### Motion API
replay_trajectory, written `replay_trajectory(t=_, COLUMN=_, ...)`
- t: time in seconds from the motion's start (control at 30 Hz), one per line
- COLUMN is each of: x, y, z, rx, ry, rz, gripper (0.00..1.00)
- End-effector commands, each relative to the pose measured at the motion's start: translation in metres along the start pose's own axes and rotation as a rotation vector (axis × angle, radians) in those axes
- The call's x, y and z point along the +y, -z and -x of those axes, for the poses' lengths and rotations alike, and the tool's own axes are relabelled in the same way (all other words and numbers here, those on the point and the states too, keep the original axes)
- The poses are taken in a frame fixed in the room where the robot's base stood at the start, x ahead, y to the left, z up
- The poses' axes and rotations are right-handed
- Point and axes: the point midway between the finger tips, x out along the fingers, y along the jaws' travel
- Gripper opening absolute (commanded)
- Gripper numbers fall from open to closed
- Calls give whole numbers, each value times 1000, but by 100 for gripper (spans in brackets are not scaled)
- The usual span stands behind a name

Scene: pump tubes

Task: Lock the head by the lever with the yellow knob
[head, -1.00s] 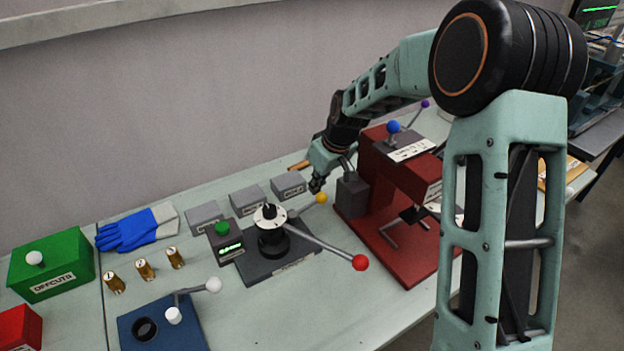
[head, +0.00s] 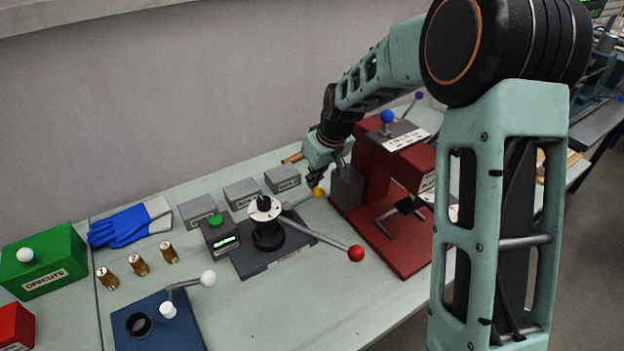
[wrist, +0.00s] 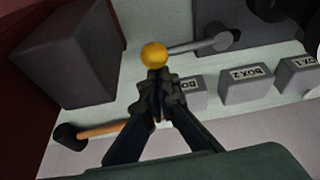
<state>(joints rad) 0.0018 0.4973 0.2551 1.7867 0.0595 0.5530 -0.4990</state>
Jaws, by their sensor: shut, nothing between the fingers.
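The yellow knob (head: 318,192) ends a short grey lever (head: 300,200) on the far right side of the black fixture. The round head (head: 265,208), with a white top plate, stands on the dark base (head: 290,250). A second, longer lever with a red knob (head: 356,253) points to the front right. My gripper (head: 315,177) is shut and empty beside the yellow knob. In the wrist view the yellow knob (wrist: 154,54) shows just past the fingertips (wrist: 155,75); I cannot tell whether they touch it. The lever's grey rod (wrist: 190,46) runs right from the knob.
A red press (head: 375,195) with a grey block (head: 347,186) stands close right of my gripper. Grey boxes (head: 242,193) line the back, and a wooden-handled hammer (wrist: 95,131) lies near them. A control box with a green button (head: 216,221) is left of the fixture.

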Motion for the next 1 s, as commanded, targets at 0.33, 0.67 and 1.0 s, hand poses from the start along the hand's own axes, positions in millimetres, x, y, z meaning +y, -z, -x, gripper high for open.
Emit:
replay_trajectory(t=0.33, x=-4, y=-22, z=5, rx=1, ry=-93, rz=-244, gripper=0)
replay_trajectory(t=0.67, x=-14, y=-45, z=13, rx=2, ry=-199, rz=-535, gripper=0)
replay_trajectory(t=1.0, x=-29, y=-64, z=20, rx=1, ry=-308, rz=-831, gripper=0)
